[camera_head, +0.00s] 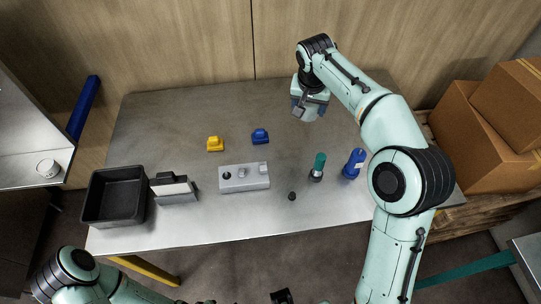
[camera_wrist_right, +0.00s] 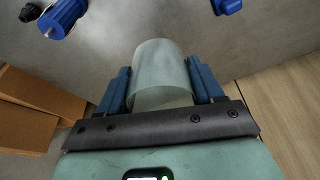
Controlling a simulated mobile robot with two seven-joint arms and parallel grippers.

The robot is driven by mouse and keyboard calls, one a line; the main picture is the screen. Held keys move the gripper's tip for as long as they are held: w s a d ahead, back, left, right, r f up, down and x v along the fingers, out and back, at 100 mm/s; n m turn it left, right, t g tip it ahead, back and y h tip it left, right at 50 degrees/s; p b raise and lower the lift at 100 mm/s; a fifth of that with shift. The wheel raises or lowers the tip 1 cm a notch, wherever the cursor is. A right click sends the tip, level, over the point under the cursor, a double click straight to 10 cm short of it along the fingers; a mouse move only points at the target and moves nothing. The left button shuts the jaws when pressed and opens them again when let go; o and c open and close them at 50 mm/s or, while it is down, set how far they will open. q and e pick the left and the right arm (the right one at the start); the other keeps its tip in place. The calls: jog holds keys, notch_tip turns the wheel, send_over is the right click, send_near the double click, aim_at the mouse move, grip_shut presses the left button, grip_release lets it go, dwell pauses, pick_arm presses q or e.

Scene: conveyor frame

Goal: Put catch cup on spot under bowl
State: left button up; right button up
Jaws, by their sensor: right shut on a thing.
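My right gripper (camera_head: 311,106) is over the back right of the table (camera_head: 150,115). In the right wrist view its two blue fingers (camera_wrist_right: 160,88) are shut on a pale, grey-green cup-like cylinder (camera_wrist_right: 160,65), which looks like the catch cup. In the head view the cup (camera_head: 309,114) shows only partly below the gripper; I cannot tell whether it touches the tabletop. No bowl or marked spot can be made out. My left arm shows at the bottom left; its gripper is not clearly in view.
A black bin (camera_head: 114,197), a grey holder (camera_head: 174,188) and a grey control box (camera_head: 244,177) line the front. Yellow (camera_head: 215,144) and blue (camera_head: 260,136) blocks sit mid-table. Cartons (camera_head: 480,125) are beyond the right edge.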

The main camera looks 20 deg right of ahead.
jog(key=shift+w+f, duration=0.1)
jog(key=shift+f, duration=0.2)
jog(key=b, duration=0.2)
send_over(302, 153)
jog(key=s, duration=0.1)
notch_tip(302, 153, down, 13)
jog(key=shift+a+f+b, duration=0.15)
jog(key=shift+a+f, duration=0.05)
jog(key=shift+f, duration=1.35)
jog(key=shift+a+f+b, duration=0.15)
jog(key=shift+a+f, duration=0.05)
jog(key=shift+f, duration=1.35)
pick_arm(q)
jog(key=f, duration=0.1)
jog(key=s+f, duration=0.1)
jog(key=shift+f, duration=0.4)
pick_arm(e)
jog(key=shift+f, duration=0.2)
jog(key=o, duration=1)
pick_arm(q)
jog(key=shift+s+f, duration=0.1)
pick_arm(e)
jog(key=shift+r, duration=0.1)
